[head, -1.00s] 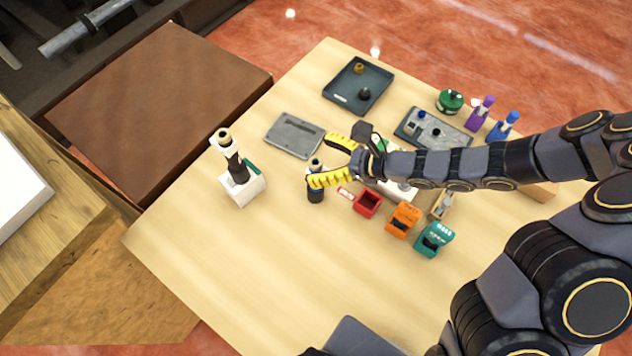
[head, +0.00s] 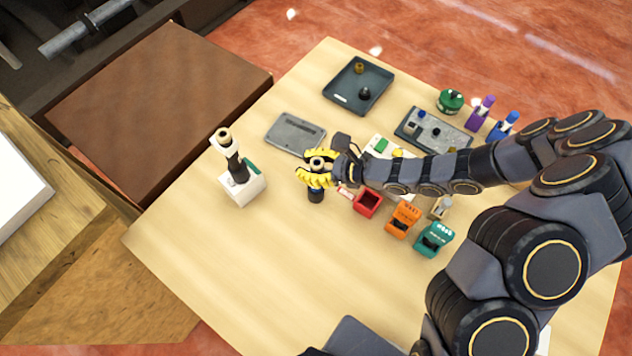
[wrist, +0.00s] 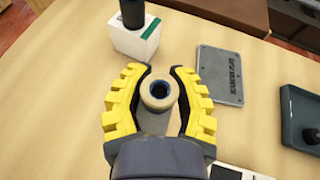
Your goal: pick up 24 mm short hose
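The short hose (head: 316,194) stands upright on the table, a dark cylinder with a tan, hollow top end. In the wrist view its tan ring-shaped top (wrist: 159,91) shows between the fingers. My gripper (head: 314,172) is around its upper part, with one yellow finger on each side. The fingers are bent inward and their dark pads appear to touch the hose. The lower part of the hose shows below the fingers in the head view. I cannot read any size on it.
A white block (head: 243,188) holding a taller dark piece with a tan top stands left. A grey plate (head: 295,133) lies behind. Red (head: 367,204), orange (head: 403,219) and teal (head: 434,239) holders stand right. A dark tray (head: 350,100) is at the back. The front-left table is clear.

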